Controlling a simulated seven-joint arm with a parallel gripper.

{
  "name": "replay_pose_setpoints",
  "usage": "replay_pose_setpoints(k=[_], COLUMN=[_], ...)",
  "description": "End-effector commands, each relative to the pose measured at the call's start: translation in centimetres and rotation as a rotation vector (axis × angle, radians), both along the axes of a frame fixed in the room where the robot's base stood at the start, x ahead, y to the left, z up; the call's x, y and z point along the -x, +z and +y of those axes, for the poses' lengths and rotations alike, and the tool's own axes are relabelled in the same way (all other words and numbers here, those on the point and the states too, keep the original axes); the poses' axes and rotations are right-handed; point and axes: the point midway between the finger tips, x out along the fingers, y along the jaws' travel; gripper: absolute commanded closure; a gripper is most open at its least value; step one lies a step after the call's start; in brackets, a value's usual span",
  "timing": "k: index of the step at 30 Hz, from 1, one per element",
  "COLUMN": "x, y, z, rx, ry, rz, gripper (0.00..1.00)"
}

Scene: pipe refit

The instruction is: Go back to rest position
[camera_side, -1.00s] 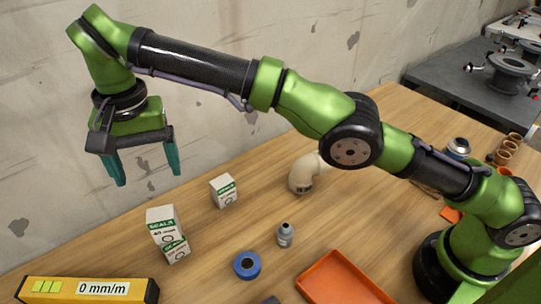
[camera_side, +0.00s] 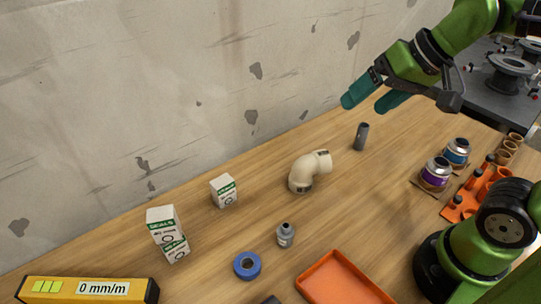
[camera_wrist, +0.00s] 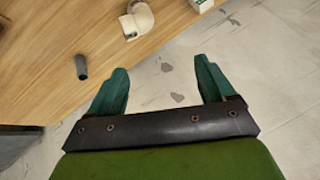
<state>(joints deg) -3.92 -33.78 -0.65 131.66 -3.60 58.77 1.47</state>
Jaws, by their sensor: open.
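My gripper (camera_side: 368,99) is open and empty, raised at the upper right of the side view. Its two teal fingers point left, toward the wall, above the back of the table. In the wrist view my gripper (camera_wrist: 163,82) shows its fingers spread apart with only the wall between them. My arm is folded back near its base at the right of the side view.
A beige pipe elbow (camera_side: 308,172) and a grey tube (camera_side: 362,136) stand on the wooden table. White boxes (camera_side: 168,234), a blue tape roll (camera_side: 247,266), a small bottle (camera_side: 285,236) and an orange tray (camera_side: 340,282) are also there. Cans (camera_side: 436,173) stand at right.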

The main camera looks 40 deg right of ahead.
Motion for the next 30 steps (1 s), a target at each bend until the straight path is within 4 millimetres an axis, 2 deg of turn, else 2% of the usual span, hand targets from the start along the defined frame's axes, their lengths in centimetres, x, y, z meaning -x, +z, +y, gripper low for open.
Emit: replay_pose_setpoints(k=[1, 3, 7, 30], x=[1.1, 2.1, 2.9, 3.0], y=[-1.0, -2.1, -3.2, -3.3], z=[-0.6, -1.1, -1.5, -1.5], rx=[0.005, 0.011, 0.019, 0.018], ry=[-0.014, -0.026, -0.035, -0.035], rz=[-0.026, -0.050, -0.073, -0.072], gripper=[0.17, 0.17, 0.17, 0.17])
